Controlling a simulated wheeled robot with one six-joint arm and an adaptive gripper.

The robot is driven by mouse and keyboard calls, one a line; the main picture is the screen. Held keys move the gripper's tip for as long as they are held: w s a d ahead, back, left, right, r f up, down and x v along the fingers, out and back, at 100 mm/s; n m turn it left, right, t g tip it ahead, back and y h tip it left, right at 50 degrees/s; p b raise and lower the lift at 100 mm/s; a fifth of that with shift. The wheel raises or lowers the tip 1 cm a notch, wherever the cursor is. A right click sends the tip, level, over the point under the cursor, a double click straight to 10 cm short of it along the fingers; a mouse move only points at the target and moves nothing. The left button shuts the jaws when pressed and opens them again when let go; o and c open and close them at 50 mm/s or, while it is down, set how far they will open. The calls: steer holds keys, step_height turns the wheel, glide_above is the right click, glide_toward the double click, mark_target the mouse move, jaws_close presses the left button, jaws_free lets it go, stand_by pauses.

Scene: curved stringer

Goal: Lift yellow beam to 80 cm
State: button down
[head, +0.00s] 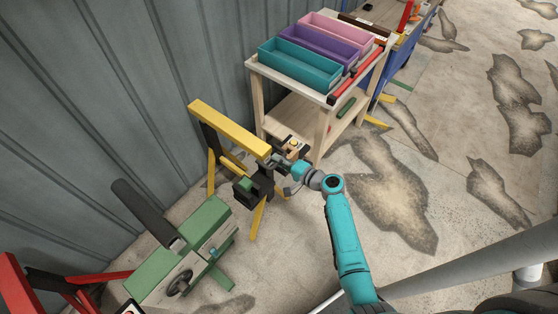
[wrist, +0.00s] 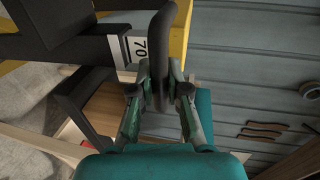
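The yellow beam (head: 230,126) lies across the top of a stand with a black post and yellow legs (head: 257,217), beside the grey wall. My gripper (head: 277,162) is at the beam's near right end. In the wrist view its two fingers (wrist: 161,75) lie on both sides of a dark rounded handle (wrist: 161,40) and appear to touch it.
A wooden table (head: 257,70) with teal, purple and pink bins stands just behind the beam stand. The stained floor to the right is clear.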

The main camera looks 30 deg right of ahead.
step_height(320, 180, up, 12)
steer(key=shift+f, duration=0.25)
stand_by(0.3)
steer(key=c, duration=1.1)
jaws_free()
steer(key=shift+f, duration=0.1)
steer(key=shift+c, duration=0.2)
steer(key=v, duration=1.2)
steer(key=shift+a, duration=0.1)
